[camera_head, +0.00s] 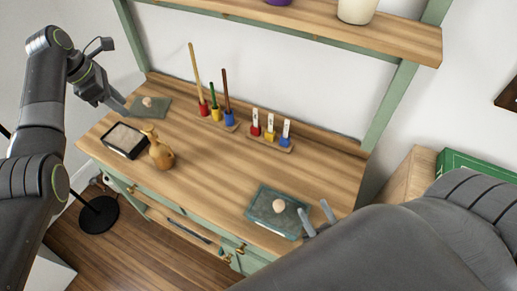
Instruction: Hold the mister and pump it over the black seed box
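The mister (161,155), a golden-brown bottle with a narrow neck, stands upright on the wooden worktop. The black seed box (112,149), a shallow tray with pale brown fill, lies just left of it; the mister covers a bit of its right edge. My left gripper (122,108) is in the air above the worktop's back left, behind the seed box and apart from the mister. Its fingers point down and right; their gap is not clear. My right gripper (317,215) has its two fingers apart and empty, beside the teal tray at front right.
The teal tray (263,222) holds a round pale object (279,206). A green mat (157,112) with a small pale object lies at back left. Coloured holders with tall tools (215,114) and a rack of labelled holders (270,134) stand along the back. The worktop's middle is clear.

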